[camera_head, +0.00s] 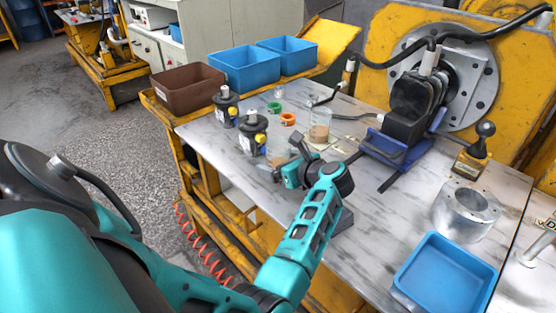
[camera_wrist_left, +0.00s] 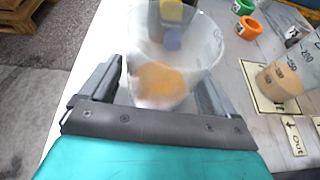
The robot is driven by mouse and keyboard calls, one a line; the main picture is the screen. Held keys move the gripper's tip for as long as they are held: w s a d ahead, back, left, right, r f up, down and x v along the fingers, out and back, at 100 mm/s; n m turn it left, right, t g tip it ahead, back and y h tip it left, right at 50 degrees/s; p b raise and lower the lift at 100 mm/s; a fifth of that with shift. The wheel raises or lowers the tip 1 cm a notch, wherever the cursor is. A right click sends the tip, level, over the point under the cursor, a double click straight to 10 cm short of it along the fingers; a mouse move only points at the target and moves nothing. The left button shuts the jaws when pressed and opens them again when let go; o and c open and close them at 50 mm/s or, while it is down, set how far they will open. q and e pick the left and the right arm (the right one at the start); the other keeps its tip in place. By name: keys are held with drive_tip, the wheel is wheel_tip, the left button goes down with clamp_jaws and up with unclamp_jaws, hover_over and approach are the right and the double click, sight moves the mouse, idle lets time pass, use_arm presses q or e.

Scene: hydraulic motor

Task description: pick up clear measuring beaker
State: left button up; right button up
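A clear measuring beaker (camera_head: 277,151) with a tan-orange content low inside stands on the table beside the black-and-yellow bottles. It also shows in the left wrist view (camera_wrist_left: 163,82), between the two fingers of my left gripper (camera_wrist_left: 160,85). The fingers are spread wide on either side of the beaker, with a small gap seen at the left finger. In the head view my left gripper (camera_head: 289,167) is at the beaker's near right side and partly hides it. A second clear beaker (camera_head: 320,124) with tan content stands farther back, also in the wrist view (camera_wrist_left: 280,80). My right gripper is out of view.
Two dark bottles (camera_head: 252,133) stand close left of the beaker. Green and orange rings (camera_head: 288,119) lie behind it. Brown (camera_head: 190,90) and blue bins line the table's back left. A motor on a blue stand (camera_head: 385,150) is at right; a blue tray (camera_head: 447,275) is front right.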

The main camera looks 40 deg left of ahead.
use_arm(q)
drive_tip(key=c, duration=1)
